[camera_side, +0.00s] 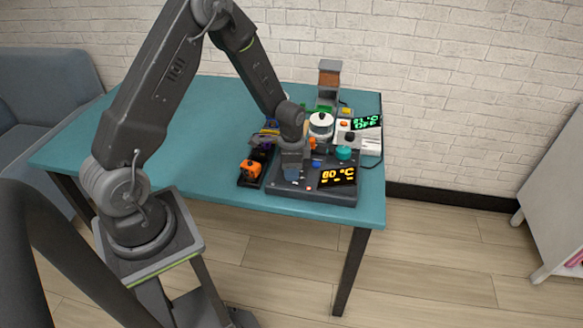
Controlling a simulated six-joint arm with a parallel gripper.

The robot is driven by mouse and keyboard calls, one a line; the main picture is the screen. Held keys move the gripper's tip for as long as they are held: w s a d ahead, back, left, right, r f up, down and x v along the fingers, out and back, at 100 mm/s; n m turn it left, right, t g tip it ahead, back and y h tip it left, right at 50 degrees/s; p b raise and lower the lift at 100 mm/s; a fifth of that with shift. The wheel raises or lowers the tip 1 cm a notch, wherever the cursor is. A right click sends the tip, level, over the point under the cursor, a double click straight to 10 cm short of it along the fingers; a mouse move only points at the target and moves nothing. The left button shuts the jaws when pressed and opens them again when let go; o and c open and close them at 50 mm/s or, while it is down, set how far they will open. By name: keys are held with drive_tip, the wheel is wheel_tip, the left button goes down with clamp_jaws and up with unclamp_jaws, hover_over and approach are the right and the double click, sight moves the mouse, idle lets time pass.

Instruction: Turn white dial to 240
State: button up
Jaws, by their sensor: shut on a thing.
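My gripper (291,170) points down over the left part of a dark flat device (325,197) on the table. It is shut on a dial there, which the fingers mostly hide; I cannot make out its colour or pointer. The device's display (337,177) shows what looks like 80 °C in yellow digits. No white dial shows clearly anywhere. A teal round knob or lid (344,153) is to the right of my gripper, apart from it.
A white round pot (320,125) stands behind my gripper. A white device with a green display (366,122) is at the back right. An orange item (250,169) sits in a dark tray on the left. The teal table (190,140) is clear further left.

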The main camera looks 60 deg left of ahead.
drive_tip(key=shift+m, duration=0.5)
drive_tip(key=o, duration=0.9)
wheel_tip(320, 180, up, 14)
drive_tip(key=shift+f, duration=0.1)
idle(0.3)
